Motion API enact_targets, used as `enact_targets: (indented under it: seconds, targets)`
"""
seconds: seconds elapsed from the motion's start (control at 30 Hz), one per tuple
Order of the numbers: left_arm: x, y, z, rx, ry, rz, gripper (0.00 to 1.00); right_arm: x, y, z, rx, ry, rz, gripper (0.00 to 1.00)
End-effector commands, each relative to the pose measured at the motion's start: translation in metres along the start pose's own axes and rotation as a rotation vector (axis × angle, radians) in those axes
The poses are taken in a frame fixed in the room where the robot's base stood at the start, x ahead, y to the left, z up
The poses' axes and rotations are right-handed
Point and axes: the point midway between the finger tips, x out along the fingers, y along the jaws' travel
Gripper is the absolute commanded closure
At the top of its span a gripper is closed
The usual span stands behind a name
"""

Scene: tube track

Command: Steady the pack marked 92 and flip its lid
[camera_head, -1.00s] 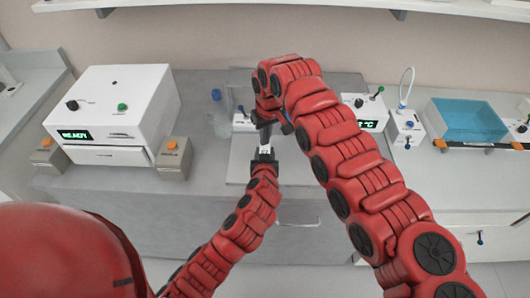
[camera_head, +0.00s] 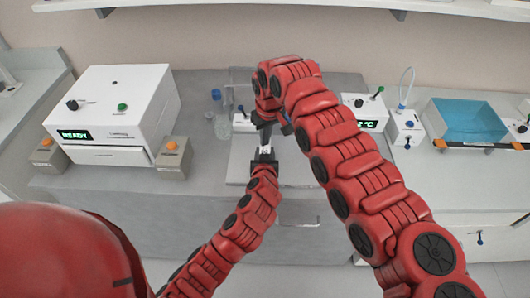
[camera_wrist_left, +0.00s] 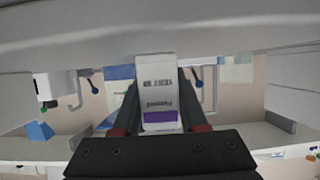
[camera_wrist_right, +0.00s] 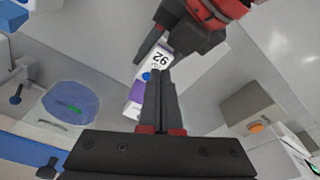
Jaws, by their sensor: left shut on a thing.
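The pack marked 92 (camera_wrist_right: 155,64) is a white box with a purple band and a blue dot, seen tilted in the right wrist view. It also shows in the left wrist view (camera_wrist_left: 158,80), between the fingers of my left gripper (camera_wrist_left: 160,100), with small print on its face. My left gripper (camera_head: 265,155) is shut on it over the bench. My right gripper (camera_wrist_right: 157,74) has its fingers together, with the tips at the pack beside the blue dot. I cannot tell whether they touch it. In the head view the pack is mostly hidden by the grippers and the lid state is unclear.
A white machine (camera_head: 115,112) with a green display stands at left between grey boxes with orange buttons (camera_head: 173,158). Clear bottles (camera_head: 218,112) stand behind my grippers. A blue bath (camera_head: 468,120) and small white devices (camera_head: 405,127) are at right. The bench front is clear.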

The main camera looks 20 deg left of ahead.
Motion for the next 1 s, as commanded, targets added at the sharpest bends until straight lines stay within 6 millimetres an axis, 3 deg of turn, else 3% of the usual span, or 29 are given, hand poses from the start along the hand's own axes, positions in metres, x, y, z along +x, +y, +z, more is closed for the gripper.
enact_targets:
  seconds: [1.0]
  targets:
    - [0.000, 0.000, 0.000, 0.000, 0.000, 0.000, 1.00, 0.020, 0.000, 0.003, 0.000, -0.001, 0.001, 1.00]
